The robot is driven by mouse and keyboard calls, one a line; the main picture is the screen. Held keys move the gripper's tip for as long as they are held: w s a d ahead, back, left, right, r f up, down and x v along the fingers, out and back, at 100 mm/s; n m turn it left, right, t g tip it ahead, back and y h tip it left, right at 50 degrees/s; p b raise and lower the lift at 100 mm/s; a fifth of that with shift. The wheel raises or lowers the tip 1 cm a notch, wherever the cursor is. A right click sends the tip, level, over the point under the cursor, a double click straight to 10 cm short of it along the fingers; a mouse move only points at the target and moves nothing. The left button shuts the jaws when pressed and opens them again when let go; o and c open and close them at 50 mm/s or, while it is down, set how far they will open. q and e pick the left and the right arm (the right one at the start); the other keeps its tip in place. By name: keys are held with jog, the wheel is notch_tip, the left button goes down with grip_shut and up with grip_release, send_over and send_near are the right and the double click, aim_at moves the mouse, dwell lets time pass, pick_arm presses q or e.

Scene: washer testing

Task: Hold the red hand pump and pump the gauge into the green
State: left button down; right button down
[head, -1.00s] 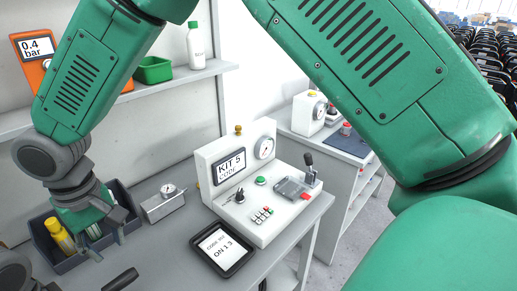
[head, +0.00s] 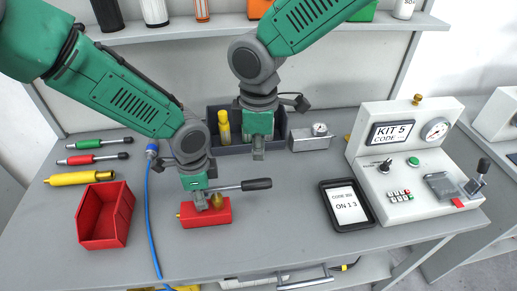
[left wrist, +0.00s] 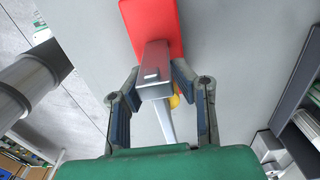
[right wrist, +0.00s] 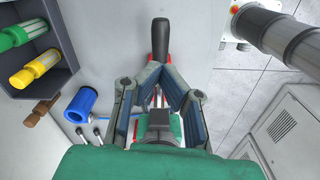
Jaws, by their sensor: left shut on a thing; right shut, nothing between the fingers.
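The red hand pump (head: 205,213) lies on the grey table, with a black-gripped lever (head: 257,184) pointing right. My left gripper (head: 203,199) is shut on the pump from above; in the left wrist view its fingers (left wrist: 158,95) close around a metal block on the red body (left wrist: 153,22). My right gripper (head: 258,153) is shut and empty above the table, behind the lever; in the right wrist view the black grip (right wrist: 160,38) shows beyond its fingertips (right wrist: 163,68). A round gauge (head: 437,129) is on the white KIT 5 test unit (head: 400,150); its needle is too small to read.
A small gauge (head: 319,129) sits on a silver block. A red bin (head: 104,215), screwdrivers (head: 98,143) and a yellow cylinder (head: 78,178) lie left. A dark bin (head: 284,130) is behind my right gripper. A blue hose (head: 150,215) crosses the table.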

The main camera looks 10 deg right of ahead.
aim_at(258, 181)
jog(key=shift+f+n, duration=0.1)
jog(key=shift+n, duration=0.8)
jog(key=shift+f, duration=0.25)
notch_tip(258, 181, down, 5)
jog(key=shift+f, duration=0.1)
jog(key=shift+a+f, duration=0.55)
jog(key=shift+f, duration=3.3)
jog(key=shift+d+r, duration=0.2)
jog(key=shift+r, duration=1.1)
jog(key=shift+d+r, duration=0.15)
jog(key=shift+r, duration=1.15)
jog(key=shift+d+r, duration=0.2)
jog(key=shift+r, duration=1.1)
jog(key=shift+f, duration=0.15)
